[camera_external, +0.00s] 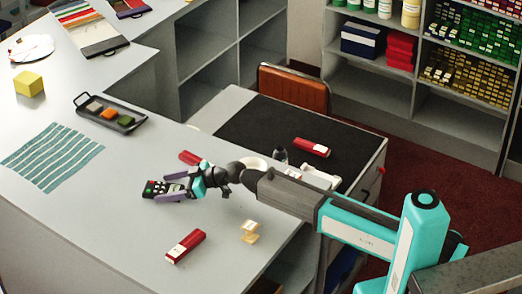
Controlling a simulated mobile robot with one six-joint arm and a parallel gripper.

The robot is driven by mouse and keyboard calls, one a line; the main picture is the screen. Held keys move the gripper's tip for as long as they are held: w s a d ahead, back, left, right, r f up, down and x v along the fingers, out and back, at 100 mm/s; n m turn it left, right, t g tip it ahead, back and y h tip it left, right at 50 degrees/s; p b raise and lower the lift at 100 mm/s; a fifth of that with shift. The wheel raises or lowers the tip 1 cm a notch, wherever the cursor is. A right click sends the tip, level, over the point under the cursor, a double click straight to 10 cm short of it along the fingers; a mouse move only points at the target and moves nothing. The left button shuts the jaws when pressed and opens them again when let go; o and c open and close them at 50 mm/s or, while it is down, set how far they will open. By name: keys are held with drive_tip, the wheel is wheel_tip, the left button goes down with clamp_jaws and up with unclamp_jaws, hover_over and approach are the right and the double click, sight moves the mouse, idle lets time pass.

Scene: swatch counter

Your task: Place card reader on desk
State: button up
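The card reader (156,187), a small dark device with coloured keys, is on or just above the grey counter at centre left. My gripper (170,189) reaches it from the right, with one finger on each side of it. The view is too small to tell whether the fingers press on it or whether it is lifted. The desk (357,150), with a grey top and a large black mat (265,125), stands to the right, behind my arm.
On the counter (120,215) are red boxes (185,246), a small cream stand (250,231), a swatch tray (130,124), teal strips (50,157) and a yellow cube (29,84). A red box (312,147) lies on the mat; its upper left is clear. An orange chair (293,90) stands behind.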

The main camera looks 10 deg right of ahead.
drive_tip(key=shift+d+r, duration=0.1)
drive_tip(key=shift+r, duration=0.05)
idle(0.3)
drive_tip(key=shift+b+v, duration=1.35)
drive_tip(key=shift+v, duration=4.55)
drive_tip(key=shift+o, duration=0.5)
drive_tip(key=shift+b, duration=1.2)
drive_tip(key=shift+r, duration=0.2)
drive_tip(key=p, duration=0.2)
approach(162, 187)
drive_tip(key=shift+x, duration=1.85)
drive_tip(key=shift+w+f, duration=0.1)
drive_tip(key=shift+a, duration=0.3)
drive_tip(key=shift+p+x, duration=0.9)
drive_tip(key=shift+x, duration=1.65)
